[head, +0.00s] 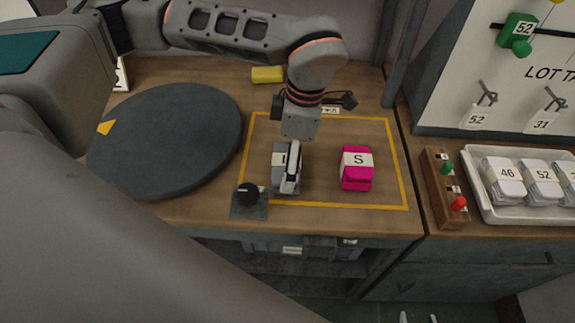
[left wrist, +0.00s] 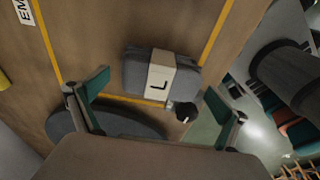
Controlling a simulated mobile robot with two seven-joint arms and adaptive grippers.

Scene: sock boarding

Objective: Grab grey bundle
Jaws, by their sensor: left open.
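The grey bundle (left wrist: 135,70) lies on the wooden table, with a white band marked L. In the head view the grey bundle (head: 278,158) is partly hidden by my left gripper (head: 290,180), which hangs over it. In the left wrist view my left gripper (left wrist: 158,103) is open with green-lined fingers spread wide, and the bundle is ahead of them. Nothing is between the fingers, and no contact shows. Two light tips of my right gripper (head: 419,318) show apart at the bottom edge of the head view, away from the bundle.
A pink bundle (head: 356,178) marked S lies to the right inside the yellow outline. A black knob (head: 248,194) stands close to the grey bundle's front left. A dark round disc (head: 165,140) is on the left. A white tray (head: 480,207) of bundles stands far right.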

